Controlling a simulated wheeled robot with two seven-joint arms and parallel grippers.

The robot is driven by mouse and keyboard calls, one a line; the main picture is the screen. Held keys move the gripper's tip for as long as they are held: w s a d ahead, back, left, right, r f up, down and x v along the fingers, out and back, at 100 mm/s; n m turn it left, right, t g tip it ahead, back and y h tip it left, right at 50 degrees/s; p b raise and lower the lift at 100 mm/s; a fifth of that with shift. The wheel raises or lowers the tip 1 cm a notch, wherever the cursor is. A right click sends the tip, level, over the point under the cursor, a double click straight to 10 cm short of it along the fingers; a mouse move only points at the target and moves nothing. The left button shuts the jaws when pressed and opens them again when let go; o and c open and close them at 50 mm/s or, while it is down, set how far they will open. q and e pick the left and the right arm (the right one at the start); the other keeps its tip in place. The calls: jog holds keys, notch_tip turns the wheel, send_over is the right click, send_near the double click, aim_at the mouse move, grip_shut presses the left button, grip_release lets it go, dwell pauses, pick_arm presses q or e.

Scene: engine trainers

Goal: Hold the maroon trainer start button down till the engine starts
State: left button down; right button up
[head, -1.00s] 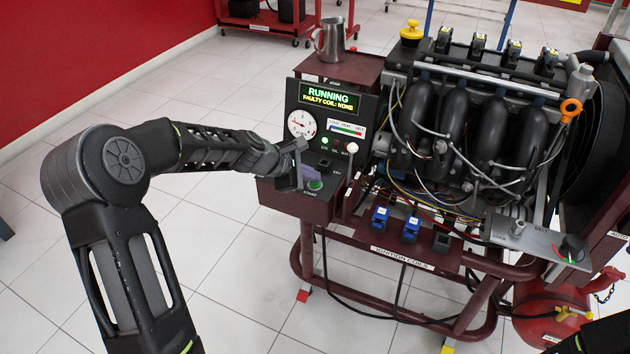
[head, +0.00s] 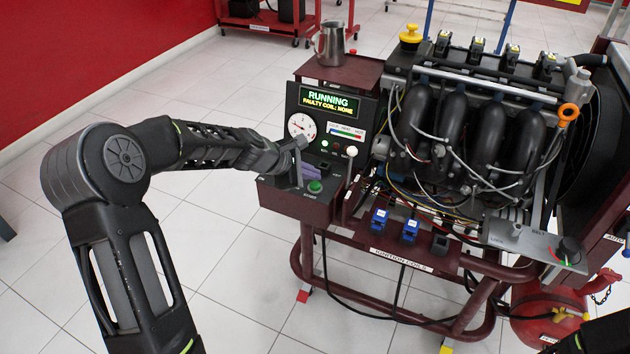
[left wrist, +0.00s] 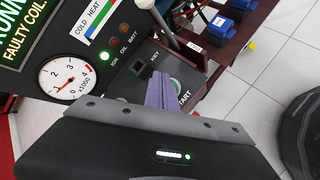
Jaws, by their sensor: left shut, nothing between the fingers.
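The maroon trainer (head: 298,203) carries a control panel whose display (head: 331,101) reads RUNNING and a faulty coil line. The green start button (head: 315,187) is on the sloped lower panel, uncovered in the head view. My left gripper (head: 300,178) is shut and empty, just left of the button and apparently a little off it. In the left wrist view the purple-tipped fingers (left wrist: 160,92) partly cover the green button (left wrist: 181,94), beside the START label. My right gripper is not in view.
A gauge (head: 301,126) and small lamps sit above the button. A metal jug (head: 331,42) stands on the top shelf. The engine (head: 470,125) with loose wiring is at right, and a red extinguisher (head: 550,318) lies low at right.

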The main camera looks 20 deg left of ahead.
aim_at(312, 186)
pick_arm(q)
jog(key=shift+r, duration=0.2)
notch_tip(312, 186, up, 5)
jog(key=p, duration=0.4)
jog(key=shift+f, duration=0.1)
dwell(0.6)
